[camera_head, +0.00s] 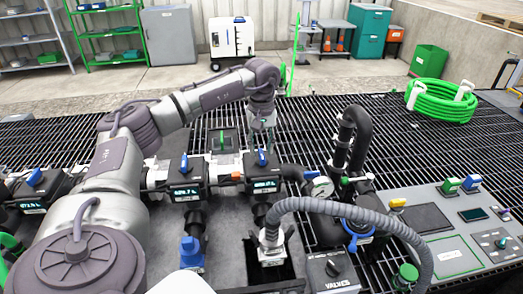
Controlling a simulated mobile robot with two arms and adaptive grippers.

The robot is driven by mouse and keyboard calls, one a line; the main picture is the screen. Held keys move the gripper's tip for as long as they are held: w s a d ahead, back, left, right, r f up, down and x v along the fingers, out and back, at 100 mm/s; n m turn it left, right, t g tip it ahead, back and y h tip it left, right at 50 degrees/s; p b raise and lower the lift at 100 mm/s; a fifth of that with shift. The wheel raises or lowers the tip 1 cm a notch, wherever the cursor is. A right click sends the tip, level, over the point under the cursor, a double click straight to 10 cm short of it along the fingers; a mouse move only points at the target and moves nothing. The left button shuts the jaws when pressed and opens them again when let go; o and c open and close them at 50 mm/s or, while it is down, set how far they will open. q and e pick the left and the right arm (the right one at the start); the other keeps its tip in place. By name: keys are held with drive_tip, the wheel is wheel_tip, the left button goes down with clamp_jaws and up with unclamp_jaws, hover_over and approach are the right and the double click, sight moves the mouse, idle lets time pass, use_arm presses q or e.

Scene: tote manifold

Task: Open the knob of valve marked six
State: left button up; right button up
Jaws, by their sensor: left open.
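Several dark valve boxes with small lit labels stand in a row along the pipe manifold. One valve (187,192) is left of centre with a blue knob (184,163). Another valve (265,184) is right of it with its own blue knob (262,157). A third valve (40,203) is at the far left, with a blue knob (35,178). The label digits are too small to read, so I cannot tell which is six. My left gripper (262,138) points down, open, just above the knob of the valve right of centre. My right gripper is out of view.
A grey corrugated hose (375,214) arches at the front right. A black hose (360,130) and a gauge (321,187) stand right of my gripper. A control panel (450,225) is at right. A green hose coil (440,100) lies on the grating behind.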

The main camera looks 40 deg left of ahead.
use_arm(q)
drive_tip(key=shift+f, duration=0.95)
drive_tip(key=shift+c, duration=0.2)
clamp_jaws()
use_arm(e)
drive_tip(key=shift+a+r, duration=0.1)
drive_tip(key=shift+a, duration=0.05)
